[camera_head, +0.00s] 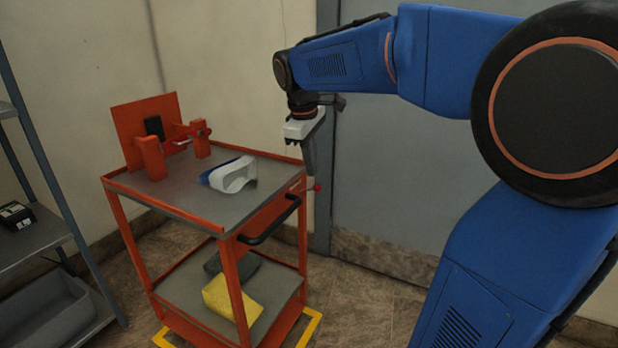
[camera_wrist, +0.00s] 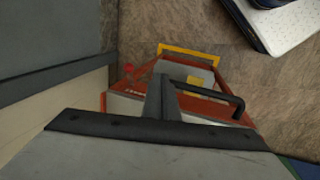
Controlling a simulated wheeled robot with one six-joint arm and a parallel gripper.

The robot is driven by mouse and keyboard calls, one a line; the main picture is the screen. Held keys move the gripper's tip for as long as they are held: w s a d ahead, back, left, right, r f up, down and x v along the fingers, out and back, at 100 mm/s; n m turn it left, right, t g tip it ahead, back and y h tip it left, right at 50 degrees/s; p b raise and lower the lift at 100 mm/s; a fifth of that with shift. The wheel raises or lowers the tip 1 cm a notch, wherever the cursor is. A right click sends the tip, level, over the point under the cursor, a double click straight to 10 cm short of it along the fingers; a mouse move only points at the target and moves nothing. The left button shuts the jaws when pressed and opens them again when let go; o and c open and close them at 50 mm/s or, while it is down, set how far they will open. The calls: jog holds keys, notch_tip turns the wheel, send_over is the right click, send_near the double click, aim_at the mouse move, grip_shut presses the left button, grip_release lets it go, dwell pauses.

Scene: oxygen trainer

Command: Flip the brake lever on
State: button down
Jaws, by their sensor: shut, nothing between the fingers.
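The brake lever shows as a small red knob (camera_head: 317,187) on a thin stem at the right side of the orange trolley (camera_head: 165,208), near the trolley's top edge. In the wrist view the red knob (camera_wrist: 128,68) is left of and beyond the fingers, at the trolley's left side. My gripper (camera_head: 311,176) points down beside the trolley's right rear corner, its fingertips close to the knob. It is shut and empty. In the wrist view the fingers (camera_wrist: 161,85) overlap the trolley. I cannot tell whether they touch the lever.
A black push handle (camera_head: 270,222) sticks out of the trolley's near side. On its top are a red bracket (camera_head: 150,150) and a white-and-blue item (camera_head: 235,175). A yellow bag (camera_head: 233,297) lies on the lower shelf. Grey shelving (camera_head: 40,240) stands left; a grey door (camera_head: 410,180) is behind.

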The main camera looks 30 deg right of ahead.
aim_at(316, 187)
jog(key=w+d+n+g, duration=0.1)
jog(key=w+d+n, duration=0.1)
jog(key=w, duration=0.8)
jog(key=shift+h, duration=0.4)
jog(key=x, duration=1)
jog(key=s+f+t+y, duration=0.1)
jog(key=s+d+f+t+y, duration=0.1)
jog(key=t, duration=0.1)
jog(key=shift+d+t+y, duration=0.25)
jog(key=shift+t+y, duration=0.05)
jog(key=shift+y, duration=0.1)
jog(key=shift+s+d+f, duration=0.15)
jog(key=shift+s+f, duration=0.05)
jog(key=shift+f, duration=0.45)
jog(key=shift+s+d+f, duration=0.1)
jog(key=shift+s+f, duration=0.1)
jog(key=shift+f, duration=0.45)
jog(key=shift+s+d+f, duration=0.15)
jog(key=shift+s+f, duration=0.05)
jog(key=shift+f, duration=0.45)
